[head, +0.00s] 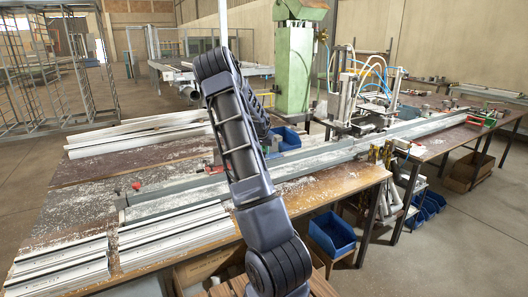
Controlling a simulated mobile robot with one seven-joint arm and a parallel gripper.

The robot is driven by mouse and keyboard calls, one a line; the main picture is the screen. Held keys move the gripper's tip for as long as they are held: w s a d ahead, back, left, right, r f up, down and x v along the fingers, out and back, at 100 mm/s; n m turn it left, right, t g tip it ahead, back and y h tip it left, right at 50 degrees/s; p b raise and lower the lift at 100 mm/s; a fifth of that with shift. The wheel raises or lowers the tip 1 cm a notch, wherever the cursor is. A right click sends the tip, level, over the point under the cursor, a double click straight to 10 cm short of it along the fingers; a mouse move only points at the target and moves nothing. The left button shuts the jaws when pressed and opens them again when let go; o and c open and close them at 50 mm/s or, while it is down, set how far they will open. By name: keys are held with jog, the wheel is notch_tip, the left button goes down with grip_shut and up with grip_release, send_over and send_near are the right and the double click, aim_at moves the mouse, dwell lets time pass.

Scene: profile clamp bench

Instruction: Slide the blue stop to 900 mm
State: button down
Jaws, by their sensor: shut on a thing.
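A long grey rail (325,153) runs across the bench from the left, past the clamp machine, to the far right. My arm stands in front of the middle of the picture and covers part of the rail's left half. My gripper is not visible; the far links of my arm pass behind the nearer ones. I cannot make out the blue stop or a 900 mm mark. A small red part (136,186) sits near the rail's left end.
A clamp machine (365,105) with hoses stands over the rail, beside a green column (295,65). White profiles (175,237) lie at the bench's front left, others (140,132) at its back. A blue bin (332,233) sits below the front edge. Pale chips litter the wooden top.

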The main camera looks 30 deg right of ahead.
jog(key=a, duration=1)
jog(key=shift+a, duration=0.1)
jog(key=c, duration=1.2)
grip_release()
jog(key=shift+c, duration=0.2)
jog(key=v, duration=1)
jog(key=shift+r, duration=0.35)
jog(key=shift+s, duration=0.1)
